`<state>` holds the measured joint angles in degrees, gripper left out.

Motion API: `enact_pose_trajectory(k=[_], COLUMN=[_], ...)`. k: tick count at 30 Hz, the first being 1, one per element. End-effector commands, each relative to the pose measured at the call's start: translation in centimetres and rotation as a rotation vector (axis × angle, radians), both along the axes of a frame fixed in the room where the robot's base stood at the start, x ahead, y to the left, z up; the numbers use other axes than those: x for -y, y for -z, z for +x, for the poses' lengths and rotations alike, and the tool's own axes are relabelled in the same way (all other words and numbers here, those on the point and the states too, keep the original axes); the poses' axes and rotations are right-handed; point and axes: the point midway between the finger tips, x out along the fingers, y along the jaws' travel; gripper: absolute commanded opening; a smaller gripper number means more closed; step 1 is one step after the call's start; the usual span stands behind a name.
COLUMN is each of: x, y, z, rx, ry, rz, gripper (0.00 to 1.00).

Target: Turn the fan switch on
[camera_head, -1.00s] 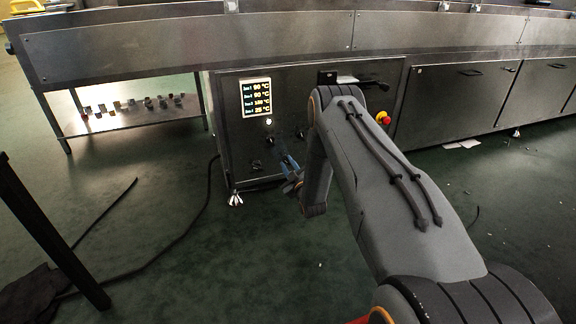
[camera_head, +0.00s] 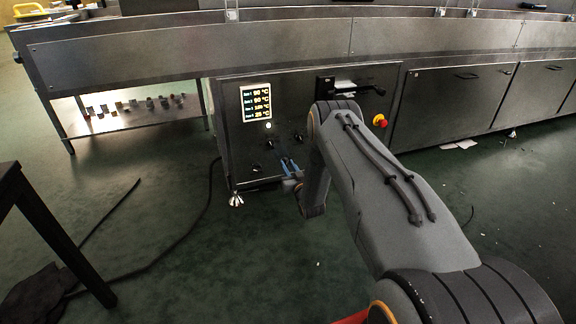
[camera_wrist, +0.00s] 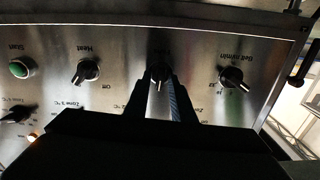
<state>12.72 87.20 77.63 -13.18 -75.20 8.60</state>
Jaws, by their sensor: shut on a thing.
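The control panel (camera_head: 230,125) of the dryer fills the wrist view, upside down. A dark rotary knob (camera_wrist: 160,72) sits between the fingertips of my gripper (camera_wrist: 160,84), which is shut on it. Its pale pointer line runs down the picture; its label is too dark to read. It stands between the Heat knob (camera_wrist: 88,72) and the Belt m/min knob (camera_wrist: 231,77), where the fan switch would be. In the head view my gripper (camera_head: 289,165) is at the lower panel, and my arm covers part of the panel to its right.
A green Start button (camera_wrist: 19,68) and zone knobs (camera_wrist: 17,115) are close by on the panel. A lit temperature display (camera_head: 256,103) and a red emergency stop (camera_head: 380,121) are also there. A cable (camera_head: 190,225) lies on the floor; a dark table (camera_head: 45,230) stands at left.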

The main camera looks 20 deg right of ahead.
Motion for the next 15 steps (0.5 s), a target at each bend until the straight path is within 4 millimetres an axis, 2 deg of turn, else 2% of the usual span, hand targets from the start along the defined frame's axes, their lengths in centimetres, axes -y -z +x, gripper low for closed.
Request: enact_pose_trajectory(k=[15], x=[0.34], y=[-0.01], z=[-0.02], rx=[0.002], ry=[0.002], rz=[0.44], gripper=[0.0])
